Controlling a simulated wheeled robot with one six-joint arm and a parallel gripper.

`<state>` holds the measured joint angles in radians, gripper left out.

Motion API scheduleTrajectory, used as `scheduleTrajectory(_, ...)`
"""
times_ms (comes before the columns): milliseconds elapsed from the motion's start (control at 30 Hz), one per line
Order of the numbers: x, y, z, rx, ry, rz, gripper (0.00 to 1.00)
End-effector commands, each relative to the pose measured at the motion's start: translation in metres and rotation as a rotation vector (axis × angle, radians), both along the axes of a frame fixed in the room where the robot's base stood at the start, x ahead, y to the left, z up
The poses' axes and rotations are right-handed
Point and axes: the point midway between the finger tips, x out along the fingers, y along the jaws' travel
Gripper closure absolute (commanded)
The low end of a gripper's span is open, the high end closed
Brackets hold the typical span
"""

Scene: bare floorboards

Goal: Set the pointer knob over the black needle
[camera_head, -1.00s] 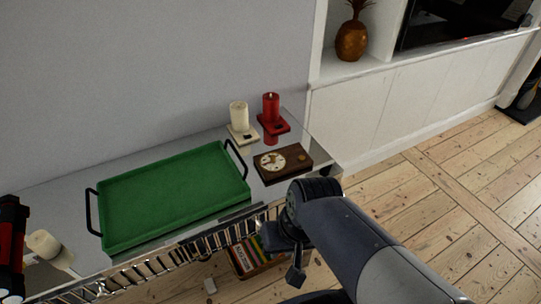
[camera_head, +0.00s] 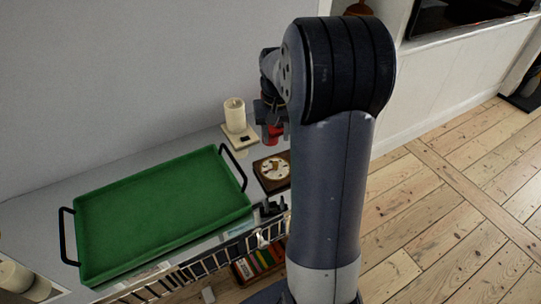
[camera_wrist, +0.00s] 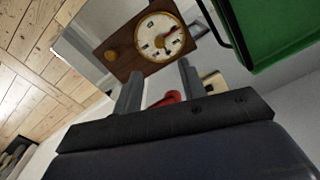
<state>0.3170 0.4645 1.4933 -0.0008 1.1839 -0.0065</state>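A dark wooden box (camera_head: 268,185) with a round cream dial (camera_head: 274,168) lies on the glass-topped table. In the wrist view the box (camera_wrist: 128,36) shows the dial (camera_wrist: 157,47) with dark marks and a small reddish pointer, and a round brown knob (camera_wrist: 111,56) beside it. I cannot clearly make out a black needle. In the head view the knob is hidden behind my arm. My gripper (camera_wrist: 160,68) is open and empty, its two fingers apart, with the box beyond the fingertips.
A green tray (camera_head: 160,212) with black handles fills the table's left part. A cream candle (camera_head: 235,115) stands behind the box; a red candle (camera_head: 271,134), partly hidden, is close to my arm and shows between the fingers in the wrist view (camera_wrist: 170,97). Bare floor lies right.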

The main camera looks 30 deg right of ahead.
Motion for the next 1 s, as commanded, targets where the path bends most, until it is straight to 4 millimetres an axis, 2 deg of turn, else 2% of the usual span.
scheduleTrajectory(167,-0.001,0.000,-0.023,0.002,0.005,0.000,0.61)
scheduleTrajectory(400,-0.001,0.001,-0.069,0.002,0.004,0.000,0.61)
scheduleTrajectory(533,-0.001,0.001,-0.089,0.002,0.004,0.000,0.61)
scheduleTrajectory(700,0.000,0.001,-0.103,0.001,0.001,0.000,0.61)
scheduleTrajectory(1000,0.000,0.001,-0.105,0.001,0.000,0.000,0.61)
